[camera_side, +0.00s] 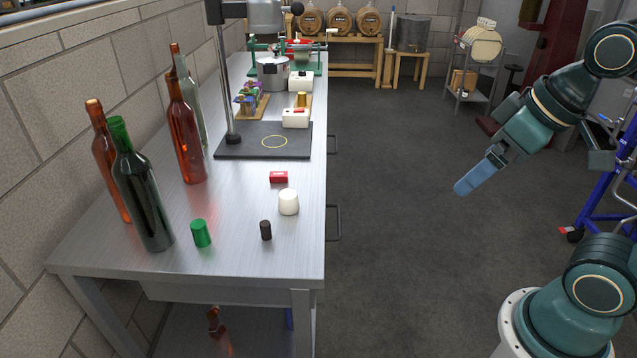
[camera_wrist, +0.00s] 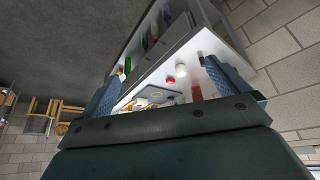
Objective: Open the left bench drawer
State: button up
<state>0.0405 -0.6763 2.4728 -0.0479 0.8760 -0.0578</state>
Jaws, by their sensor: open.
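The steel bench (camera_side: 235,262) runs along the wall in the side view. Two dark bar handles stick out from its right side, a nearer one (camera_side: 335,222) and a farther one (camera_side: 333,143). Their drawer fronts are hidden edge-on, and both handles sit close to the bench edge, with no drawer standing out. My gripper (camera_side: 472,182) is in the air over the floor, right of the bench and well apart from both handles. In the wrist view my gripper (camera_wrist: 162,70) has its blue fingers wide apart and nothing between them; the bench lies beyond, its handles too small to make out.
Floor between bench and arm is clear.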

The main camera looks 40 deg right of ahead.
jog(key=shift+s+m, duration=0.4)
jog(key=shift+s, duration=0.45)
jog(key=shift+c, duration=0.2)
